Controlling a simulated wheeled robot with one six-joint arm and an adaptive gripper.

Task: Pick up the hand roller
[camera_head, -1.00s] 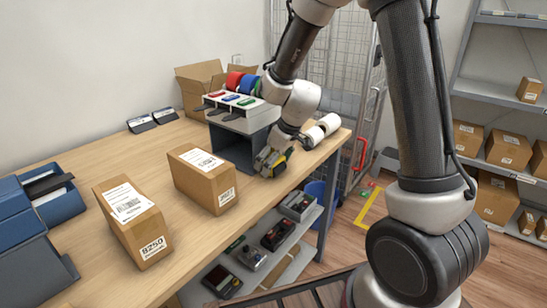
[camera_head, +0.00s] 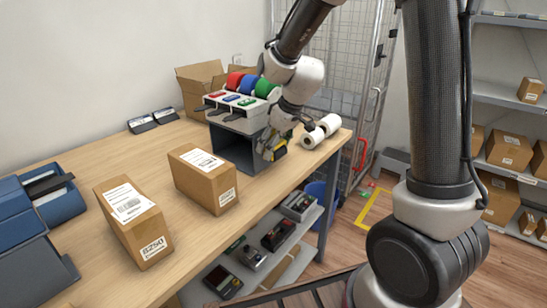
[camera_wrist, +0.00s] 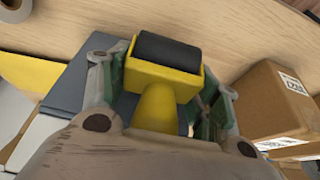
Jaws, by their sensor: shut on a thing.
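The hand roller (camera_wrist: 155,105) has a yellow frame and handle and a dark roller. In the wrist view it sits between the two fingers of my gripper (camera_wrist: 160,110), which is shut on its yellow handle. In the head view my gripper (camera_head: 270,148) is in front of the right side of the grey open-fronted box, near the counter's front edge. Only a small yellow part of the roller (camera_head: 280,143) shows there. The head view suggests it is just above the counter, but I cannot tell the exact gap.
The grey box (camera_head: 232,150) stands close behind my gripper, with red, blue and green items on top. White paper rolls (camera_head: 312,138) lie to the right. Two cardboard parcels (camera_head: 206,185) (camera_head: 128,215) stand to the left on the wooden counter (camera_head: 90,165).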

